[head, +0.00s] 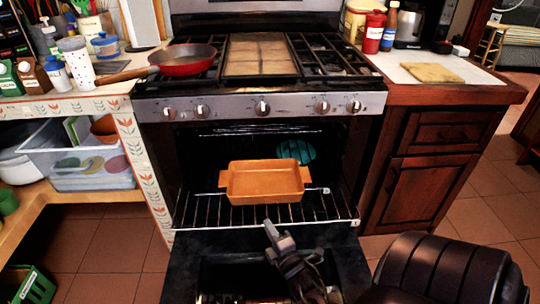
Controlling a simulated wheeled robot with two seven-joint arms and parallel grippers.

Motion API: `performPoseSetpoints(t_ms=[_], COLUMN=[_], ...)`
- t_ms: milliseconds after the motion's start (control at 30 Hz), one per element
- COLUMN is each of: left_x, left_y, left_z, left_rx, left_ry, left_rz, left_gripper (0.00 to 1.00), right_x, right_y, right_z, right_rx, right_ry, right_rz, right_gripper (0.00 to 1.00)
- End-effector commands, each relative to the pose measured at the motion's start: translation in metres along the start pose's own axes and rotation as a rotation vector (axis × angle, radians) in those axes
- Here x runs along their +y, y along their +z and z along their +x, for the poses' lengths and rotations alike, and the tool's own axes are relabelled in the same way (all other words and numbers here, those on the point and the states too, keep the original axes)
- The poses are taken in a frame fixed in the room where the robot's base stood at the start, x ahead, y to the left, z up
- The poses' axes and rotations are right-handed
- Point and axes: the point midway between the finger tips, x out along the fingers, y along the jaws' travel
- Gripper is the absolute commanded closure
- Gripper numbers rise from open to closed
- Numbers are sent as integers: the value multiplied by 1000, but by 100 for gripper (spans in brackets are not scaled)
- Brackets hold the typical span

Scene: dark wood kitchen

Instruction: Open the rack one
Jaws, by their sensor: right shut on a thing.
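The oven rack (215,216) is a wire shelf in the open oven, its front bar reaching to the oven's mouth. An orange rectangular baking dish (265,184) with side handles sits on it. My right gripper (272,230) is at the middle of the rack's front bar, shut on the rack; the exact contact is small and hard to see. My left gripper is not in view.
The oven door (190,270) hangs open below the rack. Another rack (260,131) shows higher inside. A red pan (183,60) stands on the stove.

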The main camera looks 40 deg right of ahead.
Motion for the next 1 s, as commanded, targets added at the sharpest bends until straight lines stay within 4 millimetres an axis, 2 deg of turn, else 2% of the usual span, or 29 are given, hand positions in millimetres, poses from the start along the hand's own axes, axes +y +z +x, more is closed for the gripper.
performPoseSetpoints(t_ms=[267, 300, 467, 767, 900, 1000], left_x=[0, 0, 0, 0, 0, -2], left_y=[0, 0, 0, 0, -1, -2], left_z=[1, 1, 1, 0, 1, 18], left_rx=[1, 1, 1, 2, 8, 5], left_ry=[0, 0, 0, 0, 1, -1], left_rz=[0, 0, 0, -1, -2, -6], left_gripper=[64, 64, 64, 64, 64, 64], right_x=[-1, -1, -1, 0, -1, 0], right_y=[-1, -1, 0, 0, 0, 0], right_z=[-1, -1, 0, -2, -17, -35], right_rx=[2, 2, 1, 1, 1, 1], right_ry=[-2, -2, -2, -1, -5, -5], right_rz=[1, 1, 0, 0, 0, 0], right_gripper=[100, 92, 71, 71, 71, 71])
